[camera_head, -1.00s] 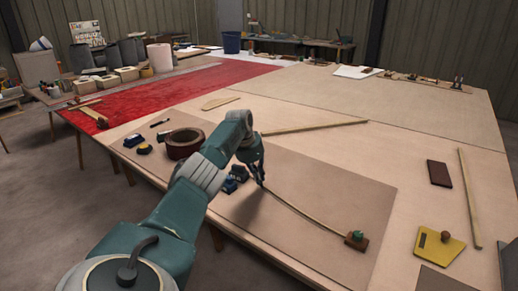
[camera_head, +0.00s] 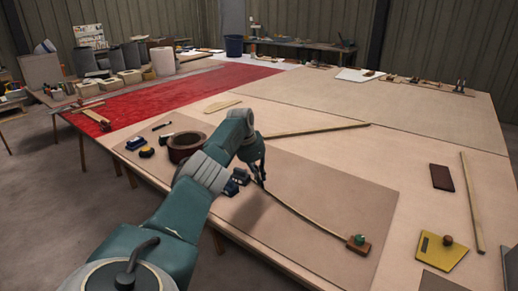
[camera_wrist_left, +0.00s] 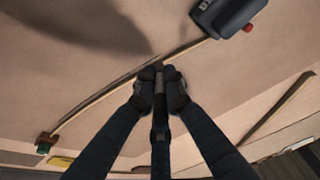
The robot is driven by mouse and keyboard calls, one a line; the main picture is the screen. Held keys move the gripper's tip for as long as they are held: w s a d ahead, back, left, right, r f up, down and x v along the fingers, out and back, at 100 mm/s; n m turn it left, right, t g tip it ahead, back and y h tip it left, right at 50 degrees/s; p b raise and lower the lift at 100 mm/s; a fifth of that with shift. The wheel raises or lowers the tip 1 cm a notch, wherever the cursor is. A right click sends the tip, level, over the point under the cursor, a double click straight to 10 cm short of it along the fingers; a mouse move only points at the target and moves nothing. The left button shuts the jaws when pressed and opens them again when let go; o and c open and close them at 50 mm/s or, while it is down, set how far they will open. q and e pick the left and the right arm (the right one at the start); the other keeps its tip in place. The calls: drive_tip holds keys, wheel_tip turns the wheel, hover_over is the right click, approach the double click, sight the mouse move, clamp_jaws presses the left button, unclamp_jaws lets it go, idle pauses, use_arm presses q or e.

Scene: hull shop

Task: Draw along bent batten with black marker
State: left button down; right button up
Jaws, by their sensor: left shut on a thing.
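The bent batten (camera_head: 308,219) is a thin pale strip, lying in a curve on the brown sheet; in the left wrist view it also shows (camera_wrist_left: 92,101). My left gripper (camera_head: 262,178) is over the batten's left part. In the left wrist view my left gripper (camera_wrist_left: 160,92) is shut on the black marker (camera_wrist_left: 159,78), a dark slim stick whose tip is beside the batten. A dark line runs along the batten there; I cannot tell whether it is ink or shadow. A brown block with a green top (camera_head: 358,245) sits at the batten's right end. My right gripper is not in view.
A dark weight with a red knob (camera_wrist_left: 222,14) is beside the batten near my left gripper. A brown tape roll (camera_head: 184,146) stands left of my arm. A yellow plate (camera_head: 436,252) and dark red block (camera_head: 441,178) lie to the right. The brown sheet (camera_head: 330,185) is clear behind the batten.

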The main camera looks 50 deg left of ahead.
use_arm(q)
wheel_tip(320, 180, up, 2)
drive_tip(key=shift+p, duration=0.6)
drive_tip(key=shift+r+p, duration=1)
drive_tip(key=shift+r, duration=0.05)
wheel_tip(320, 180, up, 8)
drive_tip(key=p, duration=0.7)
drive_tip(key=shift+f, duration=0.25)
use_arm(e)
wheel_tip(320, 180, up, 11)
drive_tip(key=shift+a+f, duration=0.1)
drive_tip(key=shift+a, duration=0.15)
